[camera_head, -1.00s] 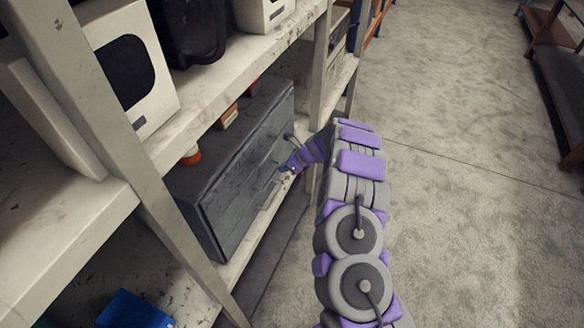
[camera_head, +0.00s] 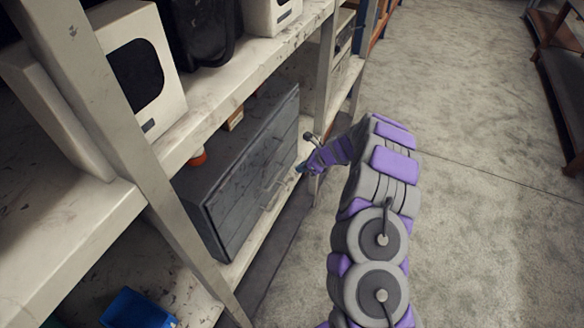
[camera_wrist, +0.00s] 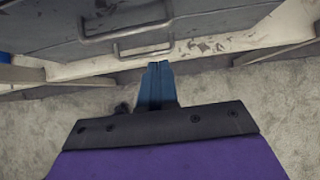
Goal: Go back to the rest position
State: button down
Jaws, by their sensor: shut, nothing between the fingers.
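My gripper (camera_head: 301,169) is at the end of my purple and grey arm, in front of the right part of a dark grey drawer box on the lower shelf. In the wrist view my gripper (camera_wrist: 157,68) shows its blue fingers together with nothing between them. The grey box (camera_head: 240,170) has metal handles on its front, and its front also shows at the top of the wrist view (camera_wrist: 60,30). The fingers appear apart from the handles, over the shelf edge and floor.
A pale shelf rack (camera_head: 150,205) stands on the left, with white appliances (camera_head: 170,95) on its upper shelf. A blue bin (camera_head: 137,310) is at the lower left. A brown rack (camera_head: 560,75) stands at the far right. The concrete floor (camera_head: 480,200) between is clear.

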jog(key=v, duration=0.7)
jog(key=s+a+r+n+g+b, duration=0.1)
jog(key=s+a+r+n+g, duration=0.1)
jog(key=s+a+r+n, duration=0.5)
jog(key=s+a+r+n+g+b, duration=0.25)
jog(key=s+r+n, duration=0.45)
jog(key=s, duration=0.5)
jog(key=s+d+r+n+h+b, duration=0.1)
jog(key=s+d+n+h, duration=0.2)
jog(key=s, duration=1.2)
jog(key=s+d+r+n+g+h+b, duration=0.1)
jog(key=s+d+n, duration=0.6)
jog(key=s, duration=0.8)
jog(key=h+b, duration=0.1)
jog(key=h, duration=0.1)
jog(key=shift+s+h, duration=0.25)
jog(key=shift+h, duration=0.15)
jog(key=shift+d, duration=0.15)
